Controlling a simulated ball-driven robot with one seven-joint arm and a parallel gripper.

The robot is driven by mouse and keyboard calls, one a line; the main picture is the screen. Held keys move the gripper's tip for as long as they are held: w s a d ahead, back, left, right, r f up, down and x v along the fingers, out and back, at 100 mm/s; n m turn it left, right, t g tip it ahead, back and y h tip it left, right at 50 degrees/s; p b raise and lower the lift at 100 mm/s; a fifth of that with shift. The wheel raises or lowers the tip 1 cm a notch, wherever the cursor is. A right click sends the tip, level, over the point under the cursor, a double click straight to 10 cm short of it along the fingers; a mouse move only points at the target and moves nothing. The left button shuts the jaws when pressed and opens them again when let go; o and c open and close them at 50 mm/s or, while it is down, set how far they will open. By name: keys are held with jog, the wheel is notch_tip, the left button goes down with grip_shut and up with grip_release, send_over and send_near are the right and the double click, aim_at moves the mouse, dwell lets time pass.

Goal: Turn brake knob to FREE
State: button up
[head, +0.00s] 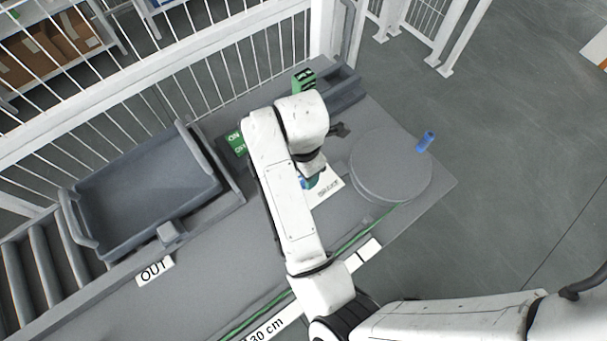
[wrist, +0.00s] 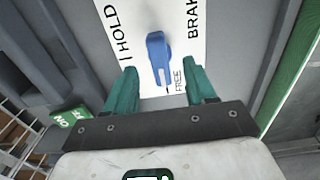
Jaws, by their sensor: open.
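The brake knob (wrist: 157,48) is a blue lever on a white label plate (wrist: 185,25) with the words HOLD, BRAKE and FREE. In the wrist view its narrow end points down towards the short mark beside FREE; HOLD is on the left. My gripper (wrist: 163,78) is open, with its green fingers apart on either side of the lever's lower end. I see gaps between the fingers and the lever; contact is not visible. In the head view my arm mostly covers the knob, and part of the white plate (head: 328,187) shows beside it.
A grey round disc (head: 390,166) with a blue handle (head: 425,141) stands to the right. A grey tray (head: 148,190) is at left. A green ON switch label (head: 235,143) and a green block (head: 304,80) are near my arm. White fence bars run behind.

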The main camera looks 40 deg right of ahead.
jog(key=shift+r, duration=3.3)
